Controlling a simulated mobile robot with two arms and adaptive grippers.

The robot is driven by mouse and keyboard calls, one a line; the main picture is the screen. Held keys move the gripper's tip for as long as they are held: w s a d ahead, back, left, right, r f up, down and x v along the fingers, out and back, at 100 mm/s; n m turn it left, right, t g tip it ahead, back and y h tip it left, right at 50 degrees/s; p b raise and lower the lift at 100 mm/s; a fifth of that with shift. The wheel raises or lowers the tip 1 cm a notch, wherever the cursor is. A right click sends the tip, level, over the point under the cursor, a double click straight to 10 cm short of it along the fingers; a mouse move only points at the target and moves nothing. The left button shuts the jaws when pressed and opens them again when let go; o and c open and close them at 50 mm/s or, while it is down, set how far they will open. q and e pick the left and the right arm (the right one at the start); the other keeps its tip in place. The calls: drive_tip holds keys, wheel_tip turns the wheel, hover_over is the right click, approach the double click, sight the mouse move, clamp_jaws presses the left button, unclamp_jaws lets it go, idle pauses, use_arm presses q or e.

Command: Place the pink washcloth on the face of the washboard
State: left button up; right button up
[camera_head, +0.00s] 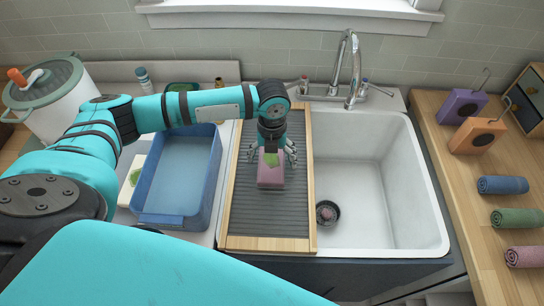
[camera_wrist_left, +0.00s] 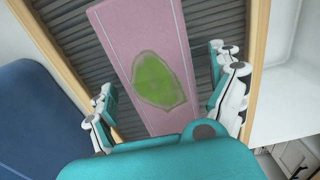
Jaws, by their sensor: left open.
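The pink washcloth (camera_head: 271,178) lies flat on the dark ribbed face of the washboard (camera_head: 265,215), a wood-framed board left of the sink. A green stain marks the cloth. In the left wrist view the washcloth (camera_wrist_left: 130,35) runs lengthwise over the ribs of the washboard (camera_wrist_left: 212,25). My left gripper (camera_head: 273,158) is above the far part of the cloth, pointing down. Its fingers (camera_wrist_left: 165,105) are spread on either side of the cloth, with nothing held between them. My right gripper is not in view.
A blue basin (camera_head: 208,195) stands left of the washboard. The white sink (camera_head: 385,215) with a faucet (camera_head: 352,65) is on the right. Rolled towels (camera_head: 517,218) and hooked purple and orange blocks (camera_head: 478,135) occupy the right counter. A white lidded pot (camera_head: 55,110) stands far left.

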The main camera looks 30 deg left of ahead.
sight(272, 158)
use_arm(q)
wheel_tip(272, 158, up, 12)
drive_tip(key=b, duration=0.2)
drive_tip(key=shift+r, duration=0.2)
